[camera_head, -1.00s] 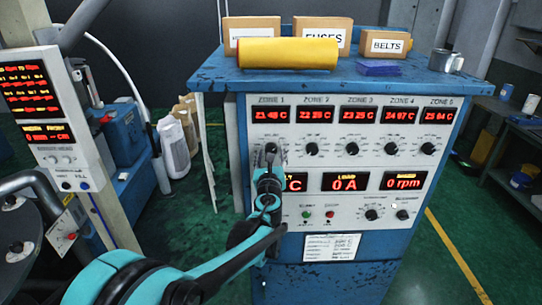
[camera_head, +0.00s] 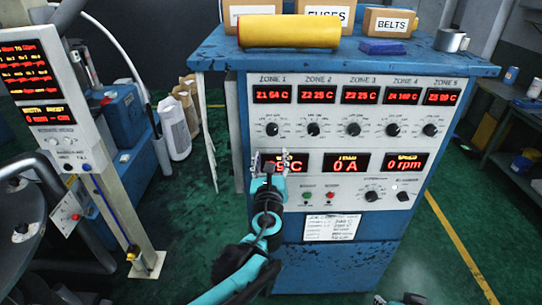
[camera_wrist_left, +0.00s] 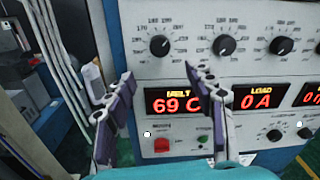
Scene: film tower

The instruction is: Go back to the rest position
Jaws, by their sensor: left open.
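My left gripper (camera_head: 270,160) is open and empty in front of the melt display (camera_head: 298,163), hiding part of it, below the zone 1 knob (camera_head: 272,129). In the left wrist view the two fingers (camera_wrist_left: 160,78) stand well apart, with the display, reading 69 C, showing between them. I see nothing held, and the zone 1 knob stands clear of the fingers. Small dark parts at the bottom edge of the head view may belong to my right gripper (camera_head: 400,299); its jaws cannot be made out.
The blue control cabinet (camera_head: 345,255) fills the middle. On its top are a yellow roll (camera_head: 290,31), cardboard boxes (camera_head: 390,21), a blue pad (camera_head: 382,47) and a metal cup (camera_head: 448,40). A screen post (camera_head: 45,95) stands at left. Green floor is open at right.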

